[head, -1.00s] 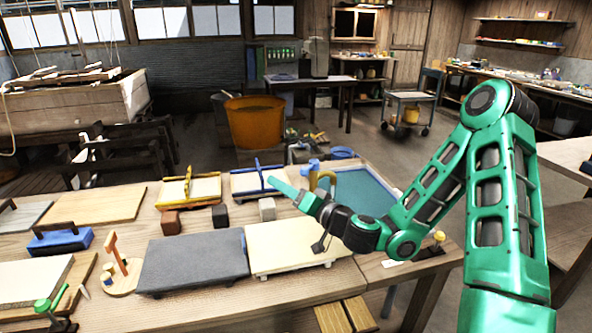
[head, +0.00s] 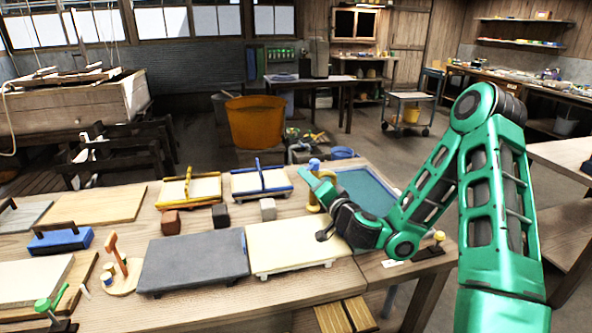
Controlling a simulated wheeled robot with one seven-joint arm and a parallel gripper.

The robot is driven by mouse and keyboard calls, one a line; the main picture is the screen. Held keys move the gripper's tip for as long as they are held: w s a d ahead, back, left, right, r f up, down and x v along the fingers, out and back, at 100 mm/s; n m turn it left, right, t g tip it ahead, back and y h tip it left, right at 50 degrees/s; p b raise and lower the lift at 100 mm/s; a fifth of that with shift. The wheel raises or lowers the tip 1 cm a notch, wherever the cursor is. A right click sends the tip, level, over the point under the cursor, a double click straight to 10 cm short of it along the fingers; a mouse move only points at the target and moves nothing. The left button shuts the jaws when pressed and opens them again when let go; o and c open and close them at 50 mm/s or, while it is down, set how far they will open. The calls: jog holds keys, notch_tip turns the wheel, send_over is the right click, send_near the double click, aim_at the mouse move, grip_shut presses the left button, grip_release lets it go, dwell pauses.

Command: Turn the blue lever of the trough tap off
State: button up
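The trough tap (head: 312,197) is brass-coloured and stands at the left edge of the blue-green trough (head: 362,188), on the far right part of the workbench. Its blue lever (head: 314,164) shows as a small blue shape at the top of the tap. My gripper (head: 308,178) is at the tap, its green fingers in front of the tap body and just below the lever. The fingers hide much of the tap. I cannot tell whether they touch the lever, nor whether they are open or shut.
A cream slab (head: 297,244) and a grey slab (head: 193,262) lie on the bench in front of the tap. Small blocks, including a pale one (head: 268,209), stand left of it. A yellow-knobbed device (head: 438,236) sits at the bench's right end.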

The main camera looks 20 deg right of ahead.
aim_at(310, 168)
jog(key=w, duration=0.3)
jog(key=shift+w+a+r, duration=0.1)
jog(key=shift+a+r, duration=0.15)
jog(key=shift+r, duration=0.15)
jog(key=shift+w+a+f, duration=0.1)
jog(key=shift+w+a, duration=0.05)
jog(key=shift+w, duration=0.7)
jog(key=shift+w+a, duration=0.2)
jog(key=shift+w, duration=0.7)
jog(key=shift+w+a+f, duration=0.1)
jog(key=shift+w+a, duration=0.05)
jog(key=shift+w, duration=0.7)
grip_shut()
jog(key=shift+a, duration=0.15)
